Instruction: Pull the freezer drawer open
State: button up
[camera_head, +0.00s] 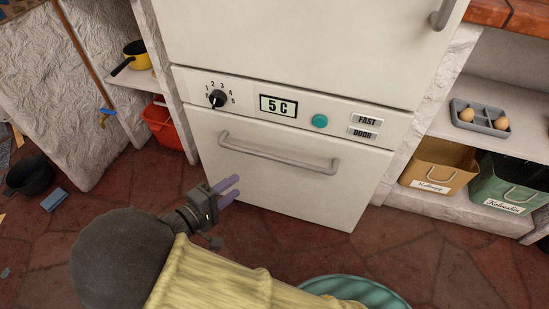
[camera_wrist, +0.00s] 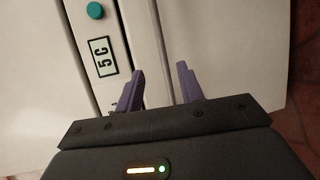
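The freezer drawer (camera_head: 285,190) is the lower cream-coloured front of the fridge, and it looks shut. Its grey bar handle (camera_head: 278,153) runs across near the top of the drawer. My gripper (camera_head: 232,189) is in front of the drawer's left part, below the handle's left end in the picture, and apart from the handle. In the wrist view my gripper (camera_wrist: 163,85) has its two purple fingers spread with nothing held between them.
A control panel with a 5 C display (camera_head: 278,106) and a dial (camera_head: 217,98) sits above the drawer. A red bucket (camera_head: 162,122) stands left of the fridge. Shelves with an egg tray (camera_head: 480,117) and bins (camera_head: 438,166) are at right. The tiled floor before the drawer is mostly clear.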

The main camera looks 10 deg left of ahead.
aim_at(275, 156)
jog(key=b+x, duration=0.7)
jog(key=x, duration=0.9)
jog(key=shift+w+d+f, duration=0.1)
jog(key=shift+d+f, duration=0.05)
jog(key=shift+w+d, duration=0.15)
jog(key=shift+w, duration=0.2)
jog(key=shift+c, duration=0.5)
grip_shut()
